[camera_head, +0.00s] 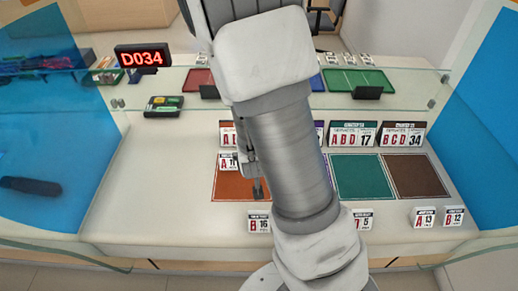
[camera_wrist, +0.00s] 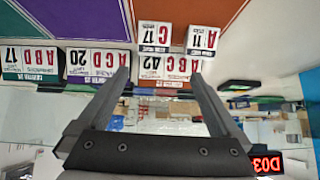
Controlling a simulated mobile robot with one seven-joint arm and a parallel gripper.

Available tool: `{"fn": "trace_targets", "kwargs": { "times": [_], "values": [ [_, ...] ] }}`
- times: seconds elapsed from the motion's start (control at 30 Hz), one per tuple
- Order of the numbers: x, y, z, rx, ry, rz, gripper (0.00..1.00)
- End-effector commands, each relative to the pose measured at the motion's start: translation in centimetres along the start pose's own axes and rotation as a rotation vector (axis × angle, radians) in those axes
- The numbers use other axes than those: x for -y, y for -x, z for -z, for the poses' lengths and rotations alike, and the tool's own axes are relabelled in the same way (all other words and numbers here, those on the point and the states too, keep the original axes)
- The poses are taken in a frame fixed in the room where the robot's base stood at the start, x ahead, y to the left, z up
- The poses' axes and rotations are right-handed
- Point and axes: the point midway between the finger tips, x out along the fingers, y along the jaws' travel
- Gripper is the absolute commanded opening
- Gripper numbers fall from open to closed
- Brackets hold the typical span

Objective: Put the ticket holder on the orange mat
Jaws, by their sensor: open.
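The orange mat (camera_head: 226,190) lies on the counter, partly covered by my arm; it also shows at the top of the wrist view (camera_wrist: 185,10). A small white ticket holder marked A 11 (camera_head: 228,162) stands at its back edge. The wrist view shows this holder (camera_wrist: 202,38) and a second small holder (camera_wrist: 155,37) beside it, both upside down in the picture. My gripper (camera_head: 256,185) is over the orange mat, partly hidden by my arm. In the wrist view its fingers (camera_wrist: 160,77) are apart with nothing held between them.
Large service signs (camera_head: 352,134) stand behind the mats. Green (camera_head: 362,176) and brown (camera_head: 417,176) mats lie to the right. More small ticket holders, including B 16 (camera_head: 259,223) and A 13 (camera_head: 423,217), stand along the front edge. A glass screen (camera_head: 215,80) crosses behind. The left counter is mostly clear.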

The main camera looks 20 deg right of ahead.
Motion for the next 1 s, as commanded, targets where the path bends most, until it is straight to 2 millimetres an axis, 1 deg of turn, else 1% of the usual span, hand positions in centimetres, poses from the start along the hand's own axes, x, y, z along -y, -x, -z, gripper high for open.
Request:
{"fn": "trace_targets", "kwargs": {
  "times": [0.03,0.17,0.3,0.37,0.53,0.77,1.0],
  "values": [
    [0.5,0.7,0.7,0.007,-0.010,0.019,1.00],
    [1.8,3.0,1.8,0.055,-0.015,0.071,1.00],
    [3.0,6.0,2.8,0.102,-0.005,0.125,1.00],
    [3.4,7.4,3.3,0.119,0.005,0.147,1.00],
    [4.0,11.6,4.3,0.160,0.044,0.200,1.00],
    [3.8,17.6,4.9,0.200,0.123,0.245,1.00],
    [2.3,24.1,4.5,0.227,0.219,0.251,1.00]
  ]
}}
